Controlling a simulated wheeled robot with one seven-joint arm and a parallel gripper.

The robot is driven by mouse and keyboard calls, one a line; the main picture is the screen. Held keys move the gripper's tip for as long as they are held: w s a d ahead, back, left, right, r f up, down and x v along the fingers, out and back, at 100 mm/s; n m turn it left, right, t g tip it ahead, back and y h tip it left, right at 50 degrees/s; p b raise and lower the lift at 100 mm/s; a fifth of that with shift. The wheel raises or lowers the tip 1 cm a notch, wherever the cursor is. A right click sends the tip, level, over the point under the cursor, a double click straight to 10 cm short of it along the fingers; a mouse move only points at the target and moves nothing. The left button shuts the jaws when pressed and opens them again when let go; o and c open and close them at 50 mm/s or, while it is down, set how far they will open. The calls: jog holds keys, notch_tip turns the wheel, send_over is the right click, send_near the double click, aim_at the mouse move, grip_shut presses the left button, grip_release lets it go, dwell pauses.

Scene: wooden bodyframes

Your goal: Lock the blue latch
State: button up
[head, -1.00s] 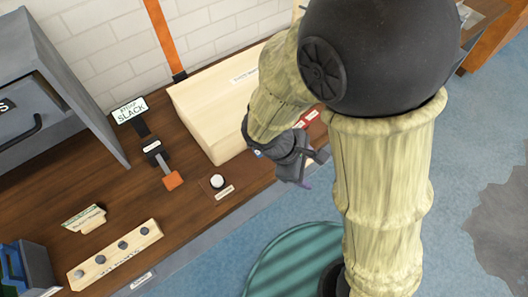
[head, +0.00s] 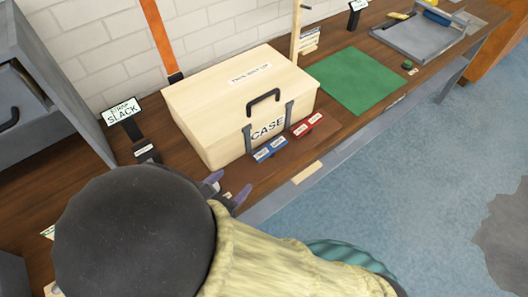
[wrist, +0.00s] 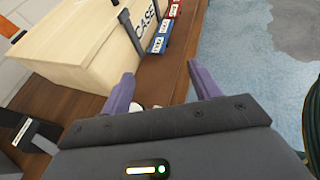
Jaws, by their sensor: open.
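The wooden case (head: 205,105) stands shut on the bench, with "CASE" on its front and a black handle. The blue latch (head: 270,150) sits low at the case's front, left of a matching red latch (head: 308,125), and sticks outward. A grey upright bar (head: 247,138) is on the case front above the blue latch. In the wrist view the blue latch (wrist: 158,38) lies ahead of my fingers, near the top. My gripper (head: 228,190) is open and empty, left of the blue latch and apart from it. It also shows in the wrist view (wrist: 162,85).
A green mat (head: 355,80) and a grey tray (head: 420,38) lie right of the case. A "STRAP SLACK" sign (head: 122,110) and a grey cabinet (head: 50,75) stand left. My arm hides the bench's front left.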

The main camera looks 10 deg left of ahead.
aim_at(268, 149)
jog(key=shift+w, duration=0.1)
jog(key=b+x, duration=0.1)
jog(key=x, duration=1.6)
jog(key=shift+w+f, duration=0.1)
jog(key=shift+f, duration=0.1)
jog(key=shift+d, duration=0.1)
jog(key=c, duration=0.9)
